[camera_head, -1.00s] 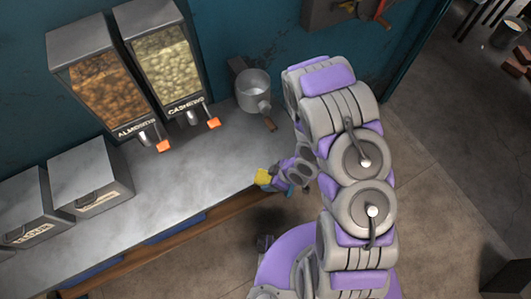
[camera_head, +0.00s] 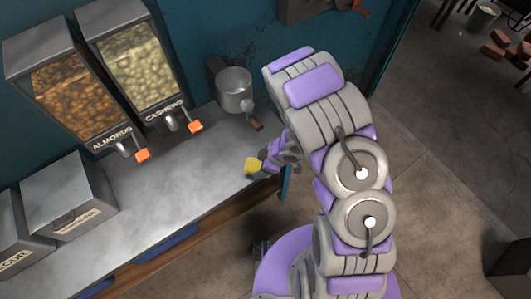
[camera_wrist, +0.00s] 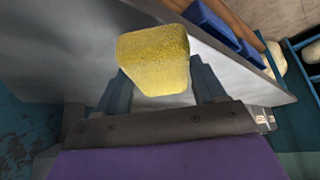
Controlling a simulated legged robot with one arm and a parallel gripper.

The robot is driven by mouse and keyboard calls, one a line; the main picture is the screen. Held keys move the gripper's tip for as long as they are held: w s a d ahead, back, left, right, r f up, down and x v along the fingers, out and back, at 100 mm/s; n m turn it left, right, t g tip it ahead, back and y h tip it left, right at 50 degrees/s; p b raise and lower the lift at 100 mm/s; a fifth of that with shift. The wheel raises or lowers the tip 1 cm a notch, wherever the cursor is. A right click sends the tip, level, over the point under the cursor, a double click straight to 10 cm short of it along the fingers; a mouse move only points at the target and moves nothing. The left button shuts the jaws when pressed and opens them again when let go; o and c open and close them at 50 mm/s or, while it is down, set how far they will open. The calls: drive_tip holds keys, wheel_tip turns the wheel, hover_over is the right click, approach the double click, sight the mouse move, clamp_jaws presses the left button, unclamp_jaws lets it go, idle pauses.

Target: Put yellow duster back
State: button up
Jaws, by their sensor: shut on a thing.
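The yellow duster (camera_head: 254,166) is a small yellow block. It is held at the end of my arm, over the right front edge of the grey counter (camera_head: 190,190) in the head view. In the wrist view the duster (camera_wrist: 154,58) fills the space between the blue fingers of my gripper (camera_wrist: 160,90), which is shut on it. The counter surface shows behind the duster there. I cannot tell the exact gap between the duster and the counter.
Almond (camera_head: 70,85) and cashew (camera_head: 140,70) dispensers stand at the back of the counter. Grey boxes (camera_head: 68,205) stand at the left. The counter's middle is clear.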

drive_tip(key=w, duration=0.6)
drive_tip(key=shift+w+d+f, duration=0.15)
drive_tip(key=shift+f, duration=0.2)
drive_tip(key=shift+w+d, duration=0.45)
drive_tip(key=shift+w, duration=0.05)
drive_tip(key=shift+d+f, duration=0.15)
drive_tip(key=shift+f, duration=0.05)
wheel_tip(320, 180, down, 3)
drive_tip(key=shift+f+b, duration=0.15)
drive_tip(key=shift+b, duration=0.8)
drive_tip(key=shift+a, duration=0.3)
drive_tip(key=o, duration=1.1)
drive_tip(key=p+v, duration=0.4)
drive_tip(key=v, duration=0.8)
